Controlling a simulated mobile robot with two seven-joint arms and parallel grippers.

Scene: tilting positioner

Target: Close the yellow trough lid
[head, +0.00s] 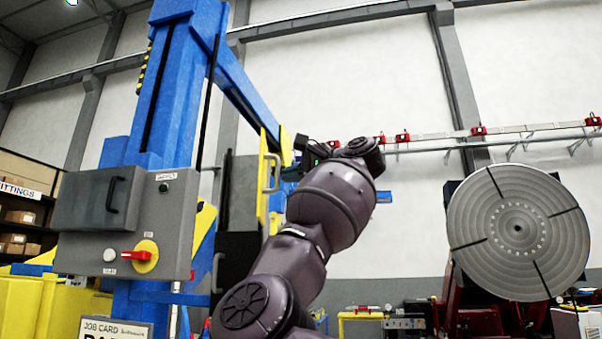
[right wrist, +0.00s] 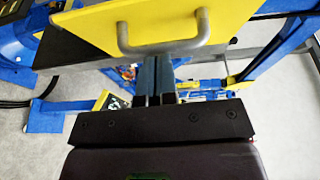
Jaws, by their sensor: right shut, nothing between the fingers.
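The yellow trough lid (right wrist: 185,18) fills the top of the right wrist view, with a grey bar handle (right wrist: 128,42) on it. In the head view a yellow panel (head: 263,165) with a similar grey handle (head: 276,172) stands upright beside the blue post; it appears to be the same lid. My right gripper (right wrist: 155,62) is shut and empty. Its fingertips meet the middle of the handle in the wrist view; I cannot tell whether they touch it. In the head view my right gripper (head: 291,172) is small and partly hidden by my own wrist. My left gripper is not in view.
A blue post (head: 170,100) and a grey control box (head: 125,225) with a red switch stand at the left. A round slotted plate (head: 518,232) is at the right. A dark panel (head: 238,215) hangs beside the lid. Blue beams (right wrist: 270,50) cross the right of the wrist view.

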